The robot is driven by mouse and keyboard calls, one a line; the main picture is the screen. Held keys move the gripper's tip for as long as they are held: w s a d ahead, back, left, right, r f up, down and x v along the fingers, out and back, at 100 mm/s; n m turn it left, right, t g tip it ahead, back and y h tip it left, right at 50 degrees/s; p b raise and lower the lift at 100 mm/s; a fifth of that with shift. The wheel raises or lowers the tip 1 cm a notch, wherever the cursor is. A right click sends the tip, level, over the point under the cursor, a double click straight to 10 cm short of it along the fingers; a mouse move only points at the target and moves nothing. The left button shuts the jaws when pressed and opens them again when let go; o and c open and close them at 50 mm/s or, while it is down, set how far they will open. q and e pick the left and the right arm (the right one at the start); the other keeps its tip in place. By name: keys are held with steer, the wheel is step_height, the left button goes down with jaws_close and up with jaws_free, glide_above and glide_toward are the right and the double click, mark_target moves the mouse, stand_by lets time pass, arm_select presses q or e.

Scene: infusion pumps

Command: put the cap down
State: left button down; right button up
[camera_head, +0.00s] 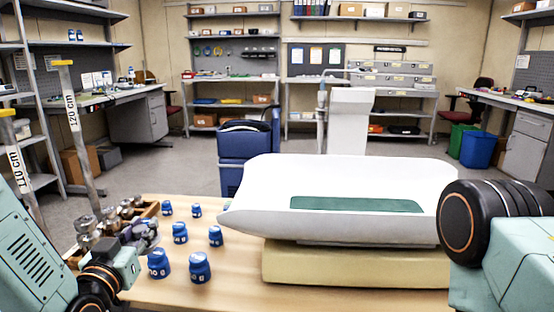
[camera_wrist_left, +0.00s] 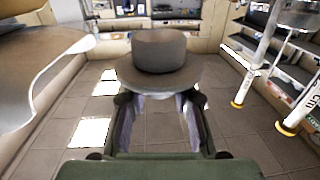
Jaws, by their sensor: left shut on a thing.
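The cap (camera_wrist_left: 160,50), a dull grey-brown piece with a round top and a wide flange, sits between the fingertips of my left gripper (camera_wrist_left: 160,100) in the left wrist view. The gripper is shut on it, and the cap is upright in that view. In the head view my left gripper (camera_head: 140,232) is over the table's left side, beside a wooden tray (camera_head: 148,210) with shiny metal weights. I cannot clearly pick out the cap from the fingers and metal pieces there. My right gripper is not in view.
Several blue weights (camera_head: 200,268) stand on the wooden table (camera_head: 230,290) right of my left gripper. A white baby scale (camera_head: 340,180) fills the table's middle and right. Two upright rods labelled 110 cm (camera_head: 20,165) and 120 cm (camera_head: 72,110) stand at the left.

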arm_select(q)
steer(key=s+d+f+m+g+h+p, duration=0.1)
steer(key=s+d+f+m+h, duration=0.2)
steer(key=s, duration=0.4)
steer(key=s+d+f+m+g+h+p, duration=0.1)
steer(key=s+d+f+m+h, duration=0.1)
steer(key=s+d+f+h, duration=0.2)
steer(key=s+d+h, duration=0.1)
steer(key=s+d, duration=0.1)
steer(key=s, duration=0.1)
steer(key=shift+d+f+m+h, duration=0.15)
steer(key=shift+d+m+h, duration=0.2)
steer(key=shift+m+h, duration=0.05)
